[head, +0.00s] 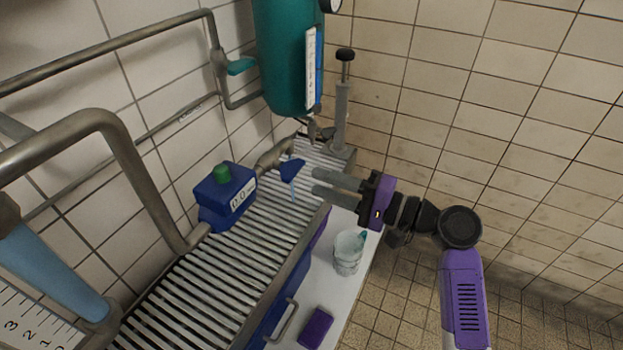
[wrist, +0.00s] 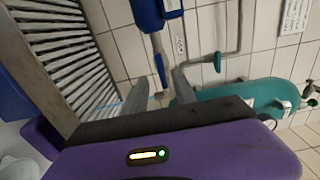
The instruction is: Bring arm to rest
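My arm (head: 462,290) is purple and black and reaches in from the lower right of the head view. My gripper (head: 315,182) points left over the edge of the slatted rack. Its two grey fingers are apart with nothing seen held between them. In the wrist view the fingers of my gripper (wrist: 158,98) also stand apart, above its purple body. A small dark blue handle (head: 292,168) with a light blue part lies just beyond the fingertips in the head view, seemingly apart from them.
The slatted metal rack (head: 215,285) runs along the tiled wall. A clear cup (head: 348,252) and a purple block (head: 315,328) sit on the white ledge. Tiled floor at right is clear.

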